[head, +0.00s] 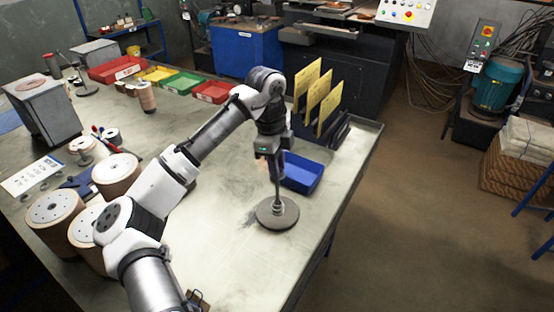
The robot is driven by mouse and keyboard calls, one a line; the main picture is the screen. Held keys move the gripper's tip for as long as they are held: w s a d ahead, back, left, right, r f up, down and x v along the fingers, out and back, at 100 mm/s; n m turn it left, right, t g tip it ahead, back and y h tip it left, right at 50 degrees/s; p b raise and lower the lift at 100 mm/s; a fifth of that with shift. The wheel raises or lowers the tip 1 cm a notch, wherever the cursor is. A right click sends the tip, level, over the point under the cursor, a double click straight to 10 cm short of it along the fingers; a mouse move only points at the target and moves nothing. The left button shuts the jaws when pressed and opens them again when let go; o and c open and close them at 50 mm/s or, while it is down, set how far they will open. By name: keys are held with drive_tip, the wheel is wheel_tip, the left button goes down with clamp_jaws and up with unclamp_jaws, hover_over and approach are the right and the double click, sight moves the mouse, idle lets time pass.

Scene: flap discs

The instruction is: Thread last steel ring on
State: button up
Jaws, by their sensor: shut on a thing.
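A dark grey round disc or base (289,219) lies flat on the table near its right edge. A short upright steel post (277,203) stands at its centre. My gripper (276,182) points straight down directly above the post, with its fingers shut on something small. It appears to be a steel ring, but it is too small to make out clearly. The fingers hide the top of the post, so I cannot tell whether the ring is around it or above it.
A blue open bin (302,185) stands just behind the disc, with a rack of yellow cards (325,110) beyond it. Large tan rolls (55,222) crowd the left. Red (118,72), yellow and green bins line the back. The table's front middle is clear.

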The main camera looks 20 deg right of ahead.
sight(277, 184)
drive_tip(key=shift+f+b, duration=2.65)
drive_tip(key=shift+f, duration=0.75)
drive_tip(key=o, duration=0.5)
drive_tip(key=shift+f, duration=0.15)
drive_tip(key=o, duration=0.5)
drive_tip(key=shift+r, duration=0.2)
drive_tip(key=r, duration=0.4)
drive_tip(key=r+b, duration=0.1)
drive_tip(key=r, duration=0.4)
drive_tip(key=w+a+r, duration=0.1)
drive_tip(key=r, duration=0.3)
drive_tip(key=shift+a+r, duration=0.1)
drive_tip(key=shift+r, duration=0.2)
